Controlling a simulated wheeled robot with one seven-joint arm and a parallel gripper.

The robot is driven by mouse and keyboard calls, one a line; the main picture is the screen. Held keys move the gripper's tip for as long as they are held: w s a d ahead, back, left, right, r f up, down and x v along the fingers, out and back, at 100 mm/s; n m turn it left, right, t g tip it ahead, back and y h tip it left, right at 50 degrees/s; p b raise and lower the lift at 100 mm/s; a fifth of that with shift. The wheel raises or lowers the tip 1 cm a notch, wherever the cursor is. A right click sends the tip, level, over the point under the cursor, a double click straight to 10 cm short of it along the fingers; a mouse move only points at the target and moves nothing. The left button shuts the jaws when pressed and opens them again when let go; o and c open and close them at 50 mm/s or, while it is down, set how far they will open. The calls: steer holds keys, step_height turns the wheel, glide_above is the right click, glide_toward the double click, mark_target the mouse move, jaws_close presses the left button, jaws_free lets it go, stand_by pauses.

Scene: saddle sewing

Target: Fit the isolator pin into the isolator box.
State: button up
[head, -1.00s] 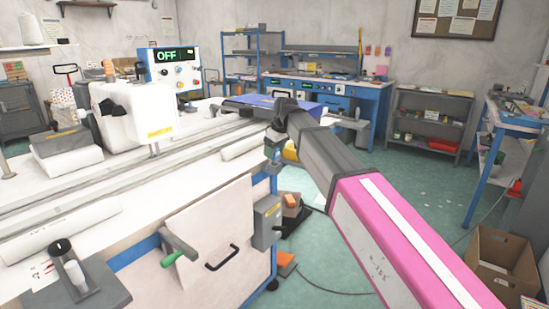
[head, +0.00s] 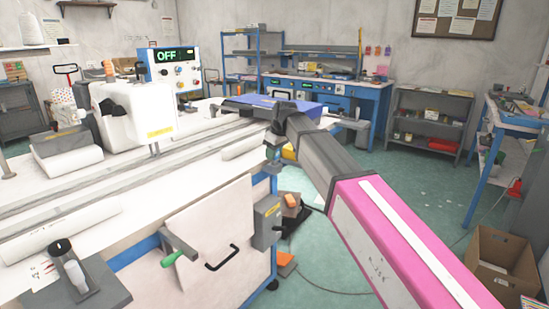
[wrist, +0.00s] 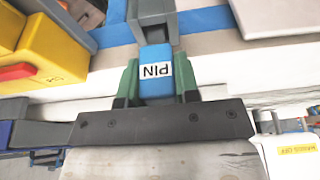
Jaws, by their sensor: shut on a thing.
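In the wrist view my gripper (wrist: 156,87) has its green fingers shut on the blue isolator pin (wrist: 155,58), whose white PIN label reads upside down. The pin's far end meets a grey housing (wrist: 152,14), which looks like the isolator box, at the top of the picture. The two line up closely; I cannot tell whether the pin is inside it or only against it. In the head view my gripper (head: 270,153) is small beside the right end of the sewing table, and its wrist and forearm hide much there. The pin cannot be made out in that view.
The sewing table (head: 232,205) has a grey box (head: 266,226) and a green-handled crank (head: 176,250) on its front. A yellow container (wrist: 42,52) stands close left of the housing in the wrist view.

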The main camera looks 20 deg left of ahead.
steer(key=shift+r, duration=2.1)
steer(key=shift+r, duration=1.95)
steer(key=w+d+r, duration=0.3)
steer(key=w+d, duration=0.6)
steer(key=w, duration=0.3)
steer(key=shift+w+d, duration=0.15)
steer(key=shift+f, duration=0.1)
steer(key=shift+f, duration=2.4)
steer(key=shift+f, duration=1.6)
